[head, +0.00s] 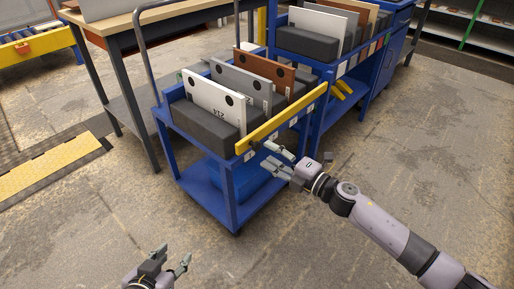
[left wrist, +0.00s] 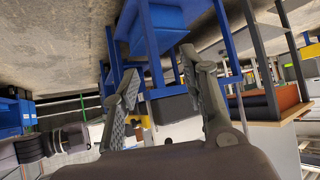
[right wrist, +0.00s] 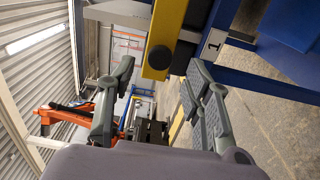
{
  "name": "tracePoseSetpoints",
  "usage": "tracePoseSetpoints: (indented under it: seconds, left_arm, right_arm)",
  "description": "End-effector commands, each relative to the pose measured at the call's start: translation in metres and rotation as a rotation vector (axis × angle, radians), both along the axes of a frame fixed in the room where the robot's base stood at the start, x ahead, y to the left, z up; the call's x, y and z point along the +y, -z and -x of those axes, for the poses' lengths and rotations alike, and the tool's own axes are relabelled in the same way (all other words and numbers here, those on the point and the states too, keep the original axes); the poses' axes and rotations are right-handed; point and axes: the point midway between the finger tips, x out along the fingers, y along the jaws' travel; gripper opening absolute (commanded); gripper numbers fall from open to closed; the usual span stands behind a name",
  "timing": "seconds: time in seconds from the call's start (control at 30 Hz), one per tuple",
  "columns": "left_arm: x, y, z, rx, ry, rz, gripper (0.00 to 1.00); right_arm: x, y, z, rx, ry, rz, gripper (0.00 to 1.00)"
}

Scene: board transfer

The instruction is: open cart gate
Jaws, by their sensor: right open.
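The blue cart (head: 205,165) stands in the middle of the head view. Its gate is a yellow bar (head: 285,118) along the cart's right side, lying across the tops of the blue posts. My right gripper (head: 280,158) is open and empty, just below and in front of the near end of the bar. In the right wrist view the yellow bar end (right wrist: 160,55) shows beyond the open fingers, which do not hold it. My left gripper (head: 166,262) is open and empty, low at the front left, away from the cart. The left wrist view shows its two fingers (left wrist: 165,100) apart.
White, grey and brown boards (head: 215,100) stand in dark foam on the cart. A second blue rack (head: 335,75) with boards stands behind it. A wooden-topped table (head: 150,15) is at the back left. The floor in front is clear.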

Motion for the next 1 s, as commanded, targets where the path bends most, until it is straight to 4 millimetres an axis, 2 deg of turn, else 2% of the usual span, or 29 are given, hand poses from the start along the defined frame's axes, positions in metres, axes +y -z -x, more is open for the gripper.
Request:
tracePoseSetpoints:
  seconds: [0.1, 0.3, 0.7, 1.0]
  left_arm:
    - [-0.005, -0.009, -0.011, -0.078, 0.006, 0.018, 0.40]
    - [-0.011, -0.027, -0.025, -0.186, 0.014, 0.043, 0.40]
    - [-0.013, -0.035, -0.030, -0.229, 0.016, 0.053, 0.40]
    - [-0.013, -0.035, -0.030, -0.228, 0.017, 0.053, 0.40]
  right_arm:
    - [0.018, 0.000, -0.018, -0.003, 0.000, -0.001, 0.46]
    - [0.035, 0.000, -0.036, 0.000, 0.000, -0.001, 0.46]
    - [0.041, 0.000, -0.042, 0.000, 0.001, 0.000, 0.46]
    - [0.041, 0.000, -0.042, 0.001, 0.001, -0.001, 0.27]
